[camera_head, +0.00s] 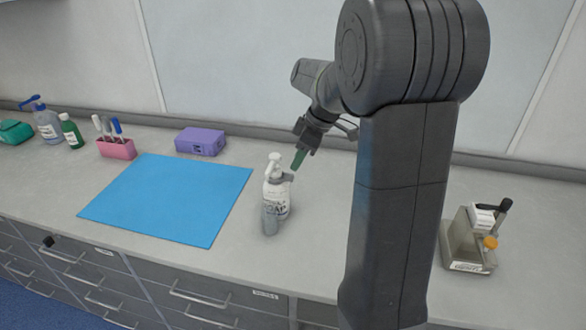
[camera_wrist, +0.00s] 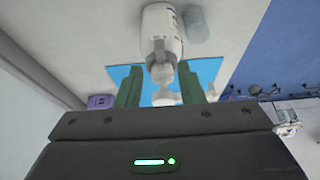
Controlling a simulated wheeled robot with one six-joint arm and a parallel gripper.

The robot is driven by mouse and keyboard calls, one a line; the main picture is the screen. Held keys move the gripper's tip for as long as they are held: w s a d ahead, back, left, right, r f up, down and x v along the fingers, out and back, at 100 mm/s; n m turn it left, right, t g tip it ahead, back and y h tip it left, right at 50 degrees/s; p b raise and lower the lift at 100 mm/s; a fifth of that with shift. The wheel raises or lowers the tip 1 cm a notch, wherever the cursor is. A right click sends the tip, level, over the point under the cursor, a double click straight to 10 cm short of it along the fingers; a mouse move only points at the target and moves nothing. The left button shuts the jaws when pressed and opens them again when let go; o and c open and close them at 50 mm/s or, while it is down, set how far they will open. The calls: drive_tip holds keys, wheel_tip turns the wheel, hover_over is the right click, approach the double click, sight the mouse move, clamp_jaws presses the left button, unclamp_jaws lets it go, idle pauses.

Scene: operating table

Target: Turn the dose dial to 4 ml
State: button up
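A white bottle (camera_head: 276,196) with dark print and a white pump top (camera_head: 274,160) stands on the counter, right of the blue mat. It also shows in the wrist view (camera_wrist: 158,20), with a grey collar (camera_wrist: 160,52) round its neck. My gripper (camera_head: 299,159) is above and just right of the bottle top. In the wrist view my gripper's (camera_wrist: 160,90) green fingers are apart, with the bottle's neck and top seen between them; I cannot tell whether they touch it. No dose scale or 4 ml mark is readable, and I cannot tell which part is the dial.
A grey cylinder (camera_head: 269,219) stands close in front of the bottle. The blue mat (camera_head: 165,200) is bare. A purple box (camera_head: 200,141), pink pen holder (camera_head: 117,148) and bottles are at the back left.

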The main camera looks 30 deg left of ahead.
sight(290, 174)
drive_tip(key=x, duration=0.5)
drive_tip(key=shift+s+a+f+p, duration=0.1)
drive_tip(key=shift+f+p, duration=0.2)
drive_tip(key=shift+p, duration=0.05)
clamp_jaws()
